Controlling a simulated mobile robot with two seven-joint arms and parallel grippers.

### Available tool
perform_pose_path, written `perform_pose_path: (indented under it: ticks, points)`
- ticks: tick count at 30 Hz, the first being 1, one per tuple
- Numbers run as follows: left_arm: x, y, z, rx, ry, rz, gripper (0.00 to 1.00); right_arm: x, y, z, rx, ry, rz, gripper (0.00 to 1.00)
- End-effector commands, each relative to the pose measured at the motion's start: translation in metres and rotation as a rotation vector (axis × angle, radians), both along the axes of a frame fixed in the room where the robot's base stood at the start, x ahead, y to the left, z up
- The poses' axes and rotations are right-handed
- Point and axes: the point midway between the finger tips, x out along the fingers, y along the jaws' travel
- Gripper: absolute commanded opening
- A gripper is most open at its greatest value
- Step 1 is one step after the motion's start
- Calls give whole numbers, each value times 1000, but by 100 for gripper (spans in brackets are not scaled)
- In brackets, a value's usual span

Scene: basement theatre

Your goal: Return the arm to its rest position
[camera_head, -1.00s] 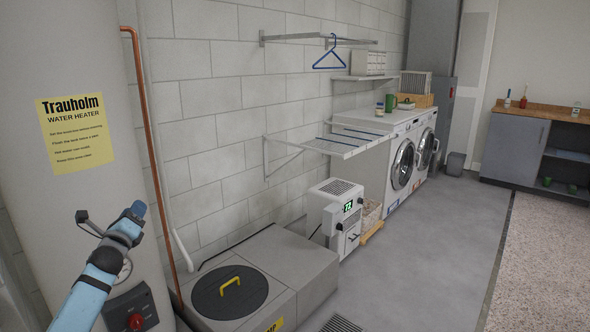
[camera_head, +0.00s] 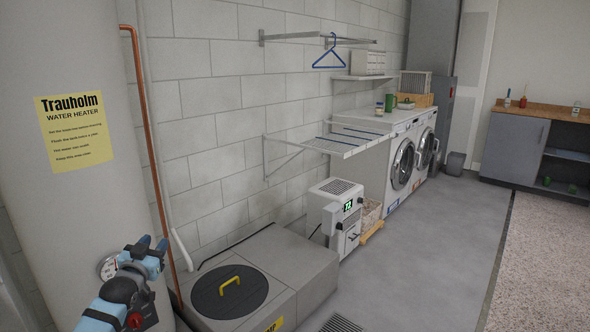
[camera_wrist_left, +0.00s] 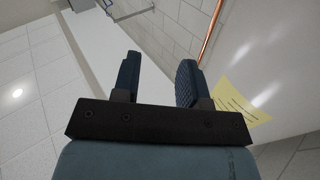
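My left gripper (camera_head: 153,245) is in front of the lower part of the white water heater (camera_head: 70,200) in the head view. In the left wrist view its two dark fingers (camera_wrist_left: 157,75) stand apart with nothing between them. The heater's yellow label (camera_head: 75,131) is above the gripper, and the label also shows at the right of the left wrist view (camera_wrist_left: 242,102). The arm partly covers the gauge (camera_head: 108,267) and the red knob (camera_head: 134,320). My right gripper is in neither view.
A copper pipe (camera_head: 150,150) runs down beside the heater. Right of it are the sump cover (camera_head: 230,291) with a yellow handle, a dehumidifier (camera_head: 335,215), a wall drying rack (camera_head: 345,146) and washing machines (camera_head: 403,165). The grey floor (camera_head: 440,240) at right is clear.

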Motion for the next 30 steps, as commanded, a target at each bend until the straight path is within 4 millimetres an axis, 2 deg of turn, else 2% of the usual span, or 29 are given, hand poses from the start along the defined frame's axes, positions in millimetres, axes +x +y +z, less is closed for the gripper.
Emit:
perform_pose_path:
  ticks: [1,5,8,9,12,15,18,24,28,30]
  points:
    - [-17,-19,-15,-2,6,-30,40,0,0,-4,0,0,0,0]
    - [-69,-71,-45,-18,17,-114,40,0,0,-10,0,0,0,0]
    - [-123,-116,-65,-47,28,-190,40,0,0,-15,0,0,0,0]
    - [-147,-134,-71,-63,31,-222,40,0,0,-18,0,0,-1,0]
    - [-210,-175,-78,-117,37,-295,40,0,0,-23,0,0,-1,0]
    - [-265,-204,-74,-174,41,-352,40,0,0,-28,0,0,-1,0]
    - [-308,-222,-64,-226,42,-390,40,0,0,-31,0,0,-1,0]
    - [-373,-242,-40,-321,41,-439,40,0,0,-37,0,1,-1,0]
    - [-408,-248,-22,-382,39,-457,40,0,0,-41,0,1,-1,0]
    - [-404,-247,-8,-368,57,-446,40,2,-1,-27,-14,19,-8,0]
